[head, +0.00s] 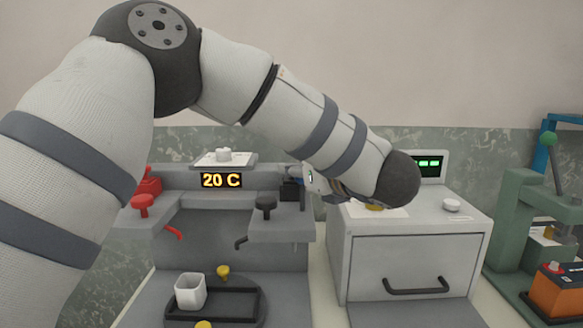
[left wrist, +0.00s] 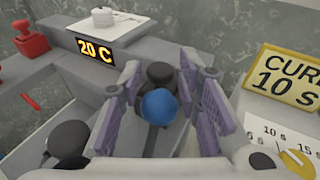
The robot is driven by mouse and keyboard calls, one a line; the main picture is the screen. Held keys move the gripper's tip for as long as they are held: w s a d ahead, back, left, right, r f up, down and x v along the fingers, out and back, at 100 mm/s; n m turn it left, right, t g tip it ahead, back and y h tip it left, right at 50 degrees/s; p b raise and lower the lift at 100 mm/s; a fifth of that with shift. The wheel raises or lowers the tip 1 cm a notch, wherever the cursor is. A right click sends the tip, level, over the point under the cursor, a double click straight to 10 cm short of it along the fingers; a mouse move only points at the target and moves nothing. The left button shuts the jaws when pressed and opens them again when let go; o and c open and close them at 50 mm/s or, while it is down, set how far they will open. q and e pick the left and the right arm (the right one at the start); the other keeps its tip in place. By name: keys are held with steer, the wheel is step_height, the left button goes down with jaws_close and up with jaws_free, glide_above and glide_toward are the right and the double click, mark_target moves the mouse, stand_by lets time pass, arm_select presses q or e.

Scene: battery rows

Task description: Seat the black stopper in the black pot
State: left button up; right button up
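My left gripper (left wrist: 158,72) is open, its two purple-padded fingers apart on either side of a round black piece and a blue ball (left wrist: 160,108) in front of it. I cannot tell whether either touches a finger. In the head view the gripper (head: 308,180) is at the black pot (head: 291,191) on the right end of the grey bench, partly covering it. A black mushroom-shaped knob, possibly the black stopper (head: 265,205), stands on the shelf in front of the pot. It also shows at lower left in the left wrist view (left wrist: 72,140). My right gripper is out of view.
Red counterparts (head: 142,204) stand at the bench's left end. A "20 C" display (head: 221,180) is between. A grey cabinet (head: 415,265) with a dial stands right, beside a green press (head: 510,225). A dark tray (head: 215,303) with a white cup (head: 190,291) is below.

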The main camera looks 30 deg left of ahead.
arm_select(q)
steer(key=v, duration=0.9)
steer(key=shift+d, duration=0.1)
